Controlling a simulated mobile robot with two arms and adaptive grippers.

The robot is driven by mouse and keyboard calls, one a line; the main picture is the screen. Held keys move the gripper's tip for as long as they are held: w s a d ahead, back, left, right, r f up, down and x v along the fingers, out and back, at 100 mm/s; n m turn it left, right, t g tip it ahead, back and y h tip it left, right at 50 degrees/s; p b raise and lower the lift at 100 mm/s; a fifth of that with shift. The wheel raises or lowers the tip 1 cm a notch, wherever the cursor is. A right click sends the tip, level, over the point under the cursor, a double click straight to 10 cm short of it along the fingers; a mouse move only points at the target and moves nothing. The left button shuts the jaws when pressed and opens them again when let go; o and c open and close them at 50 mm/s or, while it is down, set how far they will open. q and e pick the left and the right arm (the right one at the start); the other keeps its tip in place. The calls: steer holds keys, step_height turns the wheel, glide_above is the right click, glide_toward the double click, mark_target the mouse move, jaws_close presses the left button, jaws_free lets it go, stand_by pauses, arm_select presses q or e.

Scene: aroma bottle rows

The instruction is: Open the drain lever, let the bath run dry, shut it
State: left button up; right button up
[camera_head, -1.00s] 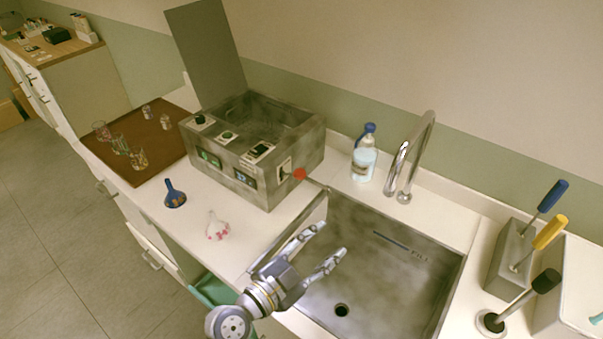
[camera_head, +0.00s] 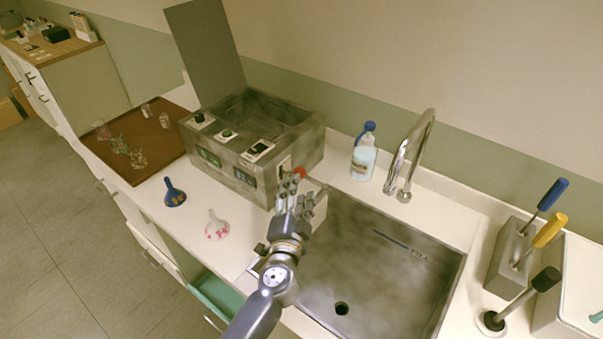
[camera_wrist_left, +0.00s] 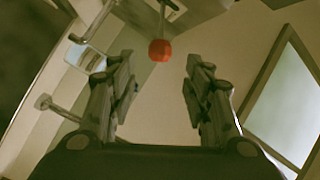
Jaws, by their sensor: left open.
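The metal bath (camera_head: 228,170) stands on the counter with its grey lid raised. Its drain lever has a red knob (camera_head: 299,173) on the side facing the sink. The knob also shows in the left wrist view (camera_wrist_left: 160,50), ahead of my fingertips and centred between them. My left gripper (camera_head: 294,188) is open, just in front of the lever, and partly covers its plate and knob in the head view. In the wrist view no finger touches the knob. Whether liquid stands in the bath is not clear. My right gripper is not in view.
The sink (camera_head: 385,262) lies right of the bath, with a tap (camera_head: 407,165) and a blue-capped bottle (camera_head: 364,152) behind. Blue (camera_head: 174,193) and clear (camera_head: 215,225) funnels sit in front of the bath. Glasses stand on a brown tray (camera_head: 163,152). Tool holders (camera_head: 508,262) stand at right.

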mark_target(302, 173)
arm_select(q)
steer(key=w, duration=0.2)
steer(key=w+b, duration=0.1)
steer(key=w, duration=0.3)
steer(key=shift+w+d+f, duration=0.15)
steer(key=shift+w+d, duration=0.05)
steer(key=shift+d, duration=0.15)
steer(key=shift+w+b, duration=0.3)
steer(key=shift+w, duration=0.35)
jaws_close()
